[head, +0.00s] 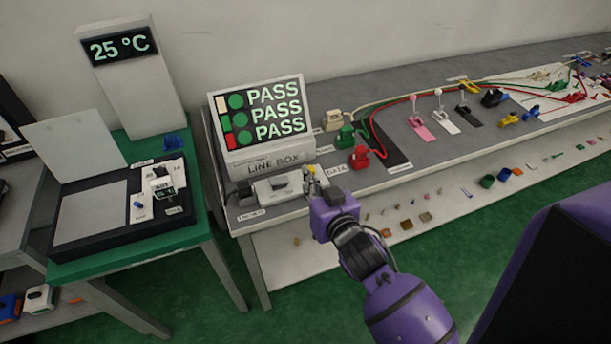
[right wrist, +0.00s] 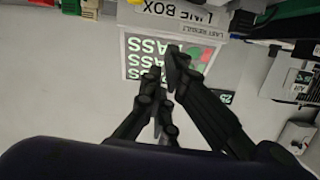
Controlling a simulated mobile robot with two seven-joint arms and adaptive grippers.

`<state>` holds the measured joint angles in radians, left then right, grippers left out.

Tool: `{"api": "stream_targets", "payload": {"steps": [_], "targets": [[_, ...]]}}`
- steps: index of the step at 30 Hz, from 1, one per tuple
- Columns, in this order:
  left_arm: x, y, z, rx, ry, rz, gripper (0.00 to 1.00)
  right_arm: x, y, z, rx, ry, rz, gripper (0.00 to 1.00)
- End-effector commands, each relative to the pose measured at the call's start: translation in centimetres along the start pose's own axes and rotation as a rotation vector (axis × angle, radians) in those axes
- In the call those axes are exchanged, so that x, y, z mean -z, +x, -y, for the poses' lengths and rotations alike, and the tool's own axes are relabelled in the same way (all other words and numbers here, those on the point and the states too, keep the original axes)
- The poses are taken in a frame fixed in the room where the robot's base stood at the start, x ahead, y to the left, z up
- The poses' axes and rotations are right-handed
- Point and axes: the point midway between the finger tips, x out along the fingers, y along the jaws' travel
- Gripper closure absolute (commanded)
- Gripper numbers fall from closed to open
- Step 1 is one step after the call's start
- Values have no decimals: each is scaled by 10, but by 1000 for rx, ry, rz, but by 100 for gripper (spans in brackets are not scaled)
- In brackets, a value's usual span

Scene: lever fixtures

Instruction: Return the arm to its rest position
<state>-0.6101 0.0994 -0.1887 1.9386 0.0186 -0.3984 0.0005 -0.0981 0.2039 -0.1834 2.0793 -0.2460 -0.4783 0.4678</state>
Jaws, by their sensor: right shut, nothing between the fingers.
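My right arm, purple with black joints, reaches in from the bottom of the head view. Its gripper (head: 312,184) is at the front edge of the grey bench, by the right end of the white device below the LINE BOX (head: 272,162). In the right wrist view the dark fingers of the gripper (right wrist: 168,72) are close together with nothing between them. Behind them the wrist view shows the PASS screen upside down (right wrist: 140,60). I cannot tell whether the fingers touch the device. My left gripper is not in view.
The screen (head: 262,112) shows three PASS lines. Red (head: 361,157), green (head: 345,136) and cream plugs stand right of it. Pink (head: 420,128), white and black lever fixtures stand farther right. A green table (head: 130,248) is at left. A lower shelf holds small loose parts.

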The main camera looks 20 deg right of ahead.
Motion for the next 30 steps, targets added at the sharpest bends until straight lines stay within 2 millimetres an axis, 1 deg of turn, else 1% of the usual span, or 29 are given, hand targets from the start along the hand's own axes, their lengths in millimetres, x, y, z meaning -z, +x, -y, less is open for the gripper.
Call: {"api": "stream_targets", "payload": {"steps": [7, 14, 17, 19, 20, 21, 23, 24, 26, 27, 29, 30], "targets": [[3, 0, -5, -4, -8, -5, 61, 1, 0, 0, 0, 0, -1, 100], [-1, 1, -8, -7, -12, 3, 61, 1, 0, 0, 0, -1, -2, 100], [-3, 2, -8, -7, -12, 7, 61, 1, 0, 1, 3, -30, -3, 100], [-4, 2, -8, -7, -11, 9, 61, -4, 1, 4, 17, -82, 4, 100], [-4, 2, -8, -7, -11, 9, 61, -17, -1, 5, 25, -105, 24, 100], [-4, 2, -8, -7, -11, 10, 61, -43, -9, 3, 27, -123, 68, 100], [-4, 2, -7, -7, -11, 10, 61, -82, -25, 0, 30, -140, 134, 100], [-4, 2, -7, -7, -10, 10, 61, -109, -39, -2, 31, -144, 180, 100], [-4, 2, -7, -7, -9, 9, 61, -148, -62, -5, 29, -145, 251, 100], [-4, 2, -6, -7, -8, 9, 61, -173, -80, -7, 27, -141, 298, 100], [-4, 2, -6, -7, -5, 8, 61, -206, -106, -9, 22, -129, 361, 100], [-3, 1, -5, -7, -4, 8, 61, -226, -123, -10, 17, -118, 401, 100]]}}
